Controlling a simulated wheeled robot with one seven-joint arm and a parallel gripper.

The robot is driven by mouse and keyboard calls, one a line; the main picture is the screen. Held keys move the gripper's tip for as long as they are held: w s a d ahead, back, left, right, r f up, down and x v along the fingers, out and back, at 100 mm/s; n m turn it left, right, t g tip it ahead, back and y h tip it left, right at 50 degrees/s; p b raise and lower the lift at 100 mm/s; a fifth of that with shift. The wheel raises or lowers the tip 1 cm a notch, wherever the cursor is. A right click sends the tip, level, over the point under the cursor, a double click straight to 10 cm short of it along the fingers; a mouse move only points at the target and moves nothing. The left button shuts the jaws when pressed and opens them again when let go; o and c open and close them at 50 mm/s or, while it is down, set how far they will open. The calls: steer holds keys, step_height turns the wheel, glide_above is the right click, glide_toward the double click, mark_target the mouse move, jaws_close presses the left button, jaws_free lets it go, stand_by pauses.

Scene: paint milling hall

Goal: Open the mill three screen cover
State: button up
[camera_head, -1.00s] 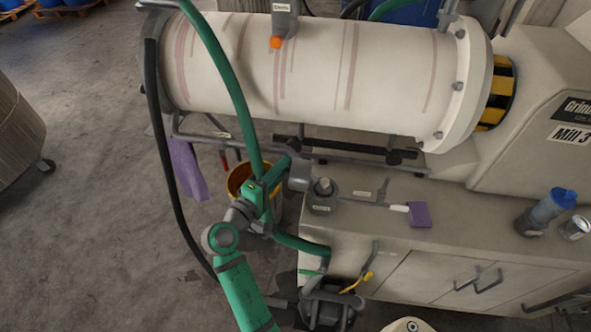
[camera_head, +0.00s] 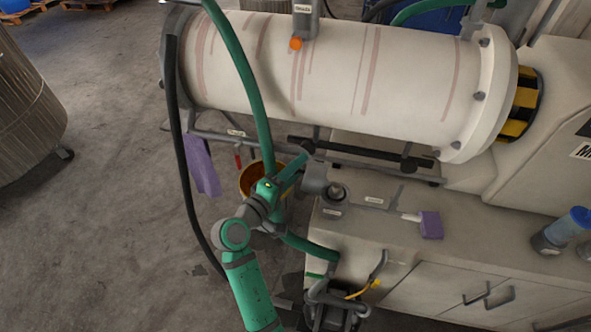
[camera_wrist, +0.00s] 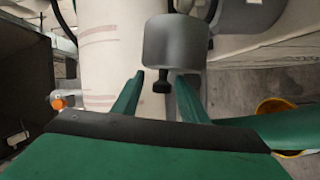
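The mill's white cylinder (camera_head: 330,65) with reddish streaks lies across the top of the head view. A grey round cap (camera_head: 315,179) below it, beside my gripper, appears to be the screen cover. In the wrist view the grey cap (camera_wrist: 175,45) is close ahead, with a short black knob on its lower side. My gripper (camera_head: 290,174) has its two green fingers (camera_wrist: 160,78) spread, one on each side of the knob. Gaps show between the knob and the fingers. Whether the cap is fully seated cannot be told.
A cream cabinet (camera_head: 380,245) below the mill carries a purple-headed tool (camera_head: 431,225) and a blue-topped bottle (camera_head: 560,230). A yellow bucket (camera_head: 252,180) and purple cloth (camera_head: 201,164) are behind my arm. Green and black hoses hang close by. Open floor lies left.

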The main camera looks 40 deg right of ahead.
steer(key=shift+a, duration=0.1)
steer(key=v, duration=1)
steer(key=shift+a, duration=0.3)
steer(key=shift+s, duration=0.1)
